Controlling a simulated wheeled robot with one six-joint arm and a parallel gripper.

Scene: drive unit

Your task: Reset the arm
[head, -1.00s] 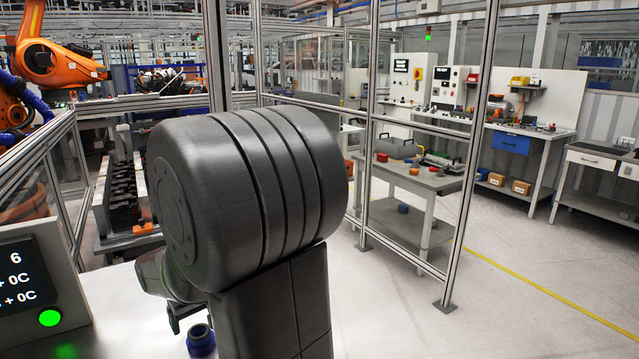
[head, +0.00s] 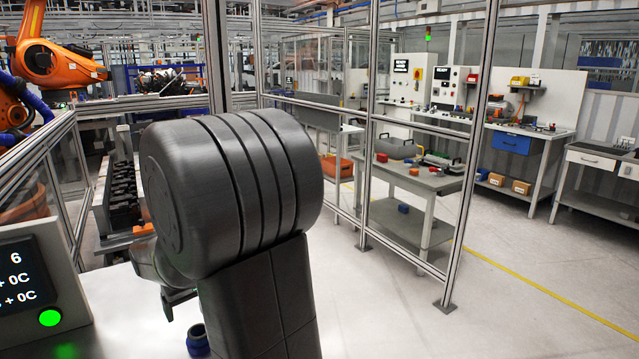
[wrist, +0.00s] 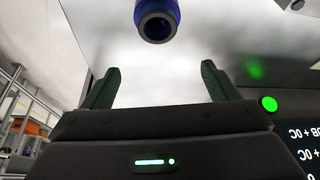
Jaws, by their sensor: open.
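My gripper (wrist: 158,88) shows in the wrist view with its two green fingers spread apart and nothing between them. A blue part with a dark round opening (wrist: 157,25) is beyond the fingertips at the top of the wrist view, apart from them. In the head view the same blue part (head: 198,341) stands on the white table top, partly hidden behind my arm. My arm's large dark joint fills the middle of the head view. My gripper is mostly hidden behind the arm there; only a small dark piece shows above the blue part.
A display box with a green light (head: 50,318) stands on the white table (head: 125,310) at left. Metal fence posts (head: 370,130) rise behind my arm. An orange robot arm (head: 55,62) is at upper left. A grey cart (head: 420,180) stands beyond the fence. Floor at right is clear.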

